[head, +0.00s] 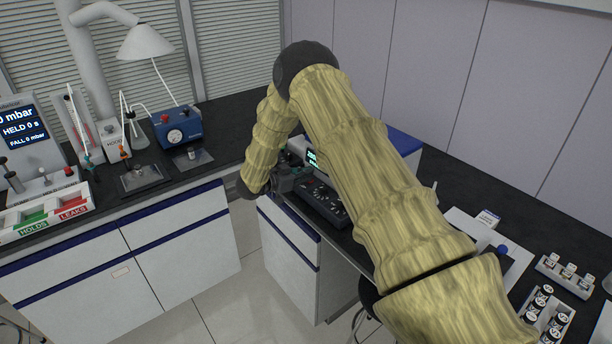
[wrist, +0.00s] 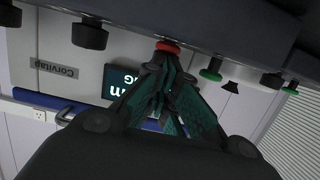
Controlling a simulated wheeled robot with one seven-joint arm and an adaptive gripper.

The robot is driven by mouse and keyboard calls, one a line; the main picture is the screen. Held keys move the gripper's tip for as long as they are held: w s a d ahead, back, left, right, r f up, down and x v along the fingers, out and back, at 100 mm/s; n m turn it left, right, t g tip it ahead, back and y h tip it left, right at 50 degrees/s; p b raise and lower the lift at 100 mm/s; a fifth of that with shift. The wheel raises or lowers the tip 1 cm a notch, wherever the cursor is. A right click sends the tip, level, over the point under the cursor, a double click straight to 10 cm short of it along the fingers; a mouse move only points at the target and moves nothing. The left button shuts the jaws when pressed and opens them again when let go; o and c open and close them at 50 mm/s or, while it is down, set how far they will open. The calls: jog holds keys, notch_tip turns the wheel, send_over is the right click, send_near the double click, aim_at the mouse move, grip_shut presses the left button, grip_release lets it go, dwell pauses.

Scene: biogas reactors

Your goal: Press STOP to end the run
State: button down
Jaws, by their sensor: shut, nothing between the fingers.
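A dark screen (wrist: 124,82) with pale lettering is partly hidden behind the fingers.
Several black knobs (wrist: 88,36) stand along the same panel. On the left bench are a blue gauge box (head: 178,131), a lamp (head: 145,42) and a tray with green and red sections (head: 50,217). Vial racks (head: 565,276) stand at right. The floor between benches is clear.

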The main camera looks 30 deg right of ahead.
notch_tip(320, 180, up, 4)
jog(key=shift+f+p, duration=0.2)
jog(key=shift+p, duration=0.75)
jog(key=shift+a+r, duration=0.1)
jog(key=shift+r, duration=0.2)
jog(key=b+v, duration=0.3)
jog(key=v, duration=0.6)
jog(key=shift+a+b, duration=0.4)
